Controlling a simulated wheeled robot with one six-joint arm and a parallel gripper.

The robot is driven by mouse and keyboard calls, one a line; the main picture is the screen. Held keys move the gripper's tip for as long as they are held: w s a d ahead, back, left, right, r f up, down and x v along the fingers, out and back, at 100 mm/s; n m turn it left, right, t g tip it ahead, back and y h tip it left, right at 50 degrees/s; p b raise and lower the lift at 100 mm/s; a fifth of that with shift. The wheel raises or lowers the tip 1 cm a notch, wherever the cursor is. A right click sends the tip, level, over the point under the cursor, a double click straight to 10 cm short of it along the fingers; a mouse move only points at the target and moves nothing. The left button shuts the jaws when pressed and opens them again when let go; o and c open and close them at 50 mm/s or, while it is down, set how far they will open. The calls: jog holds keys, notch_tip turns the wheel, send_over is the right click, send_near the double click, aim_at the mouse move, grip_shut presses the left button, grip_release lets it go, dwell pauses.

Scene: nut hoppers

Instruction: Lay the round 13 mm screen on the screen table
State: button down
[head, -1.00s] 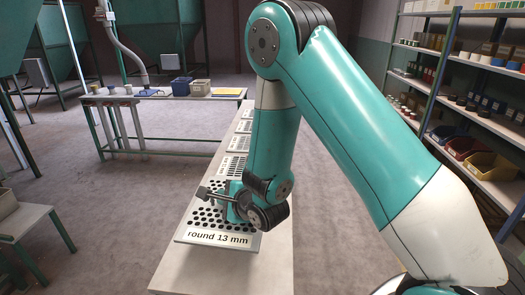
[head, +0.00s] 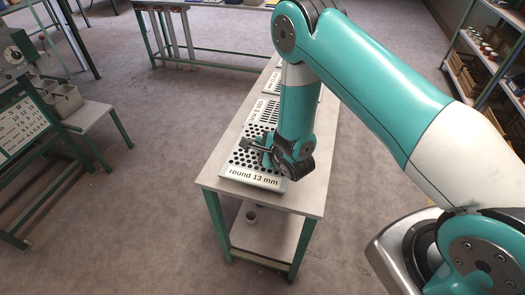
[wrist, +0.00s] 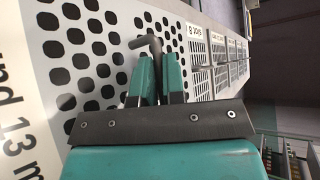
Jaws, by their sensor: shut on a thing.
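The round 13 mm screen (head: 254,178) is a pale plate with black round holes and a printed label. It lies near the front end of a long bench (head: 215,179). My gripper (head: 266,148) is low over the screen's right part, its fingers shut on a dark bent handle (head: 250,146). In the wrist view the handle (wrist: 148,44) sticks out past my gripper's fingers (wrist: 160,75), with the screen (wrist: 60,45) below. I cannot tell whether the screen is raised off the bench. I cannot tell which surface is the screen table.
More perforated screens (head: 267,110) lie in a row behind on the same bench. A grey bin (head: 63,100) stands on a side table at left, beside a green machine with a chart board (head: 16,124). A cup (head: 251,217) stands on the bench's lower shelf. Floor is clear between.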

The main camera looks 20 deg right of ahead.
jog(key=shift+a+f, duration=0.1)
jog(key=shift+f, duration=2.1)
jog(key=shift+f, duration=0.15)
jog(key=c, duration=1.2)
grip_release()
